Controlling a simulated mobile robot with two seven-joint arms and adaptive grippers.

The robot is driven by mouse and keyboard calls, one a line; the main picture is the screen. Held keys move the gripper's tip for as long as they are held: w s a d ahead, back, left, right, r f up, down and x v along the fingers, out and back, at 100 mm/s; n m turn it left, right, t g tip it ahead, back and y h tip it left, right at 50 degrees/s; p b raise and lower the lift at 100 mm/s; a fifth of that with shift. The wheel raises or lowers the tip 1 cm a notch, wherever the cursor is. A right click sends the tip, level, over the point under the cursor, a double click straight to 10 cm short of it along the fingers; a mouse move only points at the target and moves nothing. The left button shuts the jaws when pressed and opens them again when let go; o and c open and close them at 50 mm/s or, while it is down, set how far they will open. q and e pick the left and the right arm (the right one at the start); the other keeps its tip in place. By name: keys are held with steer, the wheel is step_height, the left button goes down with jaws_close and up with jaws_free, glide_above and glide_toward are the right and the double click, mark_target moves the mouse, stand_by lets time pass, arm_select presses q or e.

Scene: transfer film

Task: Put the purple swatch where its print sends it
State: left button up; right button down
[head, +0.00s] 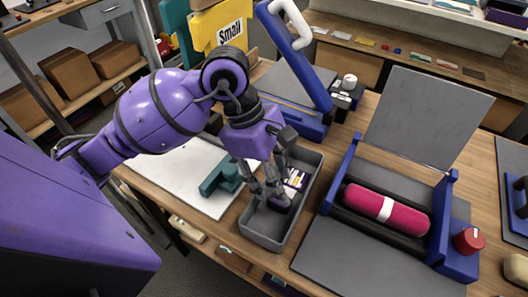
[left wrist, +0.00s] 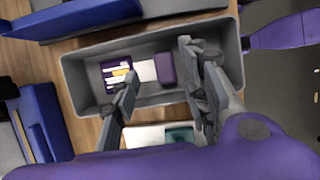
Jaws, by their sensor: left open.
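A grey tray (head: 262,238) stands near the table's front edge. A purple swatch (head: 298,179) with white and yellow print lies in it, partly hidden by my gripper. In the left wrist view the printed purple piece (left wrist: 114,72) lies near the tray's left end. Beside it are a white patch (left wrist: 146,70) and a plain purple piece (left wrist: 165,68); I cannot tell whether they are joined. The print is too small to read. My left gripper (head: 268,198) is open, pointing down over the tray, with no piece visibly gripped. My right gripper is out of view.
Right of the tray stands a blue press (head: 440,222) with a magenta roll (head: 385,208) and a raised grey plate. A blue lever press (head: 300,75) stands behind. A teal tool (head: 222,178) lies on a white mat (head: 170,175). A yellow "Small" sign (head: 210,25) stands at the back.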

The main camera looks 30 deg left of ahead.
arm_select(q)
steer(key=v, duration=0.9)
steer(key=shift+a, duration=0.15)
steer(key=shift+s+r, duration=0.1)
